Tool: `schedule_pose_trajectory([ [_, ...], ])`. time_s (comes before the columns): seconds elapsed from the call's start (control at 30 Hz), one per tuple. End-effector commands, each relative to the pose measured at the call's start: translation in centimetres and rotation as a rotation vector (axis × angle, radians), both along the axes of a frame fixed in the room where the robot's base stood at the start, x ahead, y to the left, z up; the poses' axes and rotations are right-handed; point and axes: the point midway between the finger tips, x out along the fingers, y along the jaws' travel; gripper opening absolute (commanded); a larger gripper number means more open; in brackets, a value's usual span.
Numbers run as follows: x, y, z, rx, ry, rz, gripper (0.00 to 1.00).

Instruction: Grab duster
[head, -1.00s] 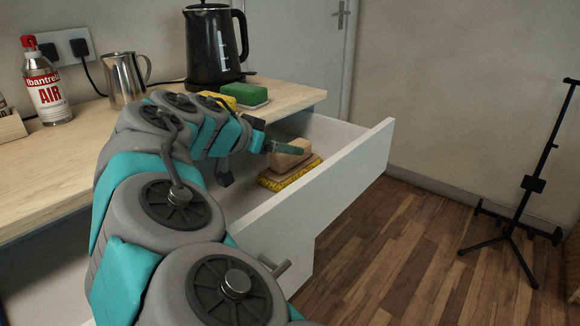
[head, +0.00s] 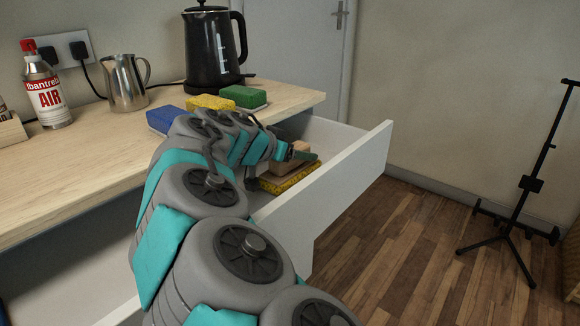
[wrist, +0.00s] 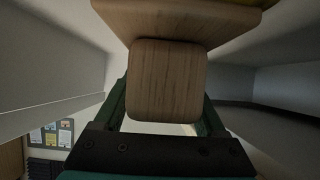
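The duster (head: 292,180) lies in the open drawer (head: 345,178), a wooden block with a handle on top and a yellow underside. My gripper (head: 303,154) is at its handle, reaching in over the drawer from the left. In the wrist view the end of the wooden handle (wrist: 167,80) fills the middle between my two green fingers (wrist: 166,108). One finger is on each side, close to the handle. Whether they press on it is not clear. The duster's wide board and a bit of yellow show at the top of that view. The finger tips are partly hidden by the handle.
On the counter (head: 60,175) stand a black kettle (head: 212,50), a metal jug (head: 125,82) and an air can (head: 46,88). Blue (head: 160,118), yellow (head: 210,102) and green (head: 243,96) sponges lie near its edge. A black stand (head: 525,184) is at the right on clear floor.

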Motion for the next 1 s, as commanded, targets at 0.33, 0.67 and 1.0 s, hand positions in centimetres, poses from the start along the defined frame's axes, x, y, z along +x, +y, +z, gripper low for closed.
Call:
schedule_pose_trajectory([
  [0.33, -0.01, -0.02, 0.01, 0.0, 0.0, 0.0, 0.32],
  [0.67, -0.02, -0.01, 0.03, 0.0, 0.0, 0.0, 0.0],
  [1.0, -0.01, -0.02, 0.23, 0.001, -0.001, 0.0, 0.0],
])
